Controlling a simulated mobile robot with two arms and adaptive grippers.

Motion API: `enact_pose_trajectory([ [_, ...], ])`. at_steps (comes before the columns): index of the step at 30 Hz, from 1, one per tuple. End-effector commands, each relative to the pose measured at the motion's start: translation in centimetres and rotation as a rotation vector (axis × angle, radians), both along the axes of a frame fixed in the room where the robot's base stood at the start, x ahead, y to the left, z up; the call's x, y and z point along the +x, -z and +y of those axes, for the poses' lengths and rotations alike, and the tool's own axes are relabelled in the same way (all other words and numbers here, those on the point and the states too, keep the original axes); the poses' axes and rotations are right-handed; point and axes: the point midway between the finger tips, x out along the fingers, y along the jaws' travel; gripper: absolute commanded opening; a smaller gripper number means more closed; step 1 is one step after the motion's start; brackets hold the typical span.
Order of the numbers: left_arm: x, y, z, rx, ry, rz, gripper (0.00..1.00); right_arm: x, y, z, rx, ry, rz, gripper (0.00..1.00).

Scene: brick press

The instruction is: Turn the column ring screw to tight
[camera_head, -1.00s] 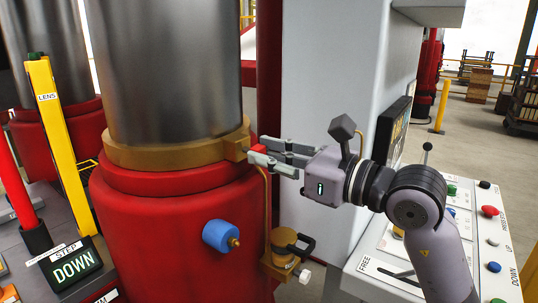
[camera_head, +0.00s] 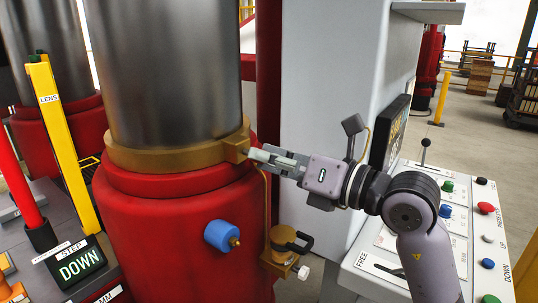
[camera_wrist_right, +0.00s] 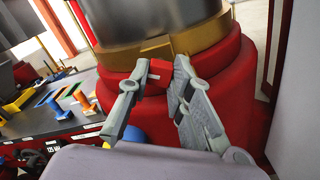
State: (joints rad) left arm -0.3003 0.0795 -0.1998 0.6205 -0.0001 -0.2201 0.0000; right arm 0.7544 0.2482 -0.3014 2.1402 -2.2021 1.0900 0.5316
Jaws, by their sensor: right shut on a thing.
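The brass column ring (camera_head: 165,160) wraps the foot of the steel column, with a lug at its right side. My right gripper (camera_head: 258,155) comes in from the right with its fingertips at that lug. My left gripper is not in view.
A blue knob (camera_head: 221,236) and a brass fitting with a black handle (camera_head: 284,246) sit below on the red base (camera_head: 165,240). A white pillar (camera_head: 330,90) and a button console (camera_head: 385,262) stand close to my right arm.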

Motion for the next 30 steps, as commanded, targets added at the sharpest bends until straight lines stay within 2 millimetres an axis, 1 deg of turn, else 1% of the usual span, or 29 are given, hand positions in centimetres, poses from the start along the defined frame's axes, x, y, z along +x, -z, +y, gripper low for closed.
enact_pose_trajectory([
  [13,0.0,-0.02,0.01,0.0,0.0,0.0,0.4,-0.02,0.26,0.07,0.004,-0.002,0.015,0.0],
  [14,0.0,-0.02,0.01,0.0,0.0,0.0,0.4,-0.02,0.26,0.07,0.003,-0.002,0.014,0.22],
  [15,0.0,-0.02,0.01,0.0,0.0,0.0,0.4,-0.01,0.25,0.07,0.003,-0.002,0.014,0.24],
  [22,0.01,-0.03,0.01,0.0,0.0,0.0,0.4,-0.01,0.12,0.03,0.004,-0.002,0.01,0.4],
  [30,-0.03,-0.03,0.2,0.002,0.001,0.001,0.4,-0.01,0.04,-0.01,0.005,-0.001,0.008,0.4],
])
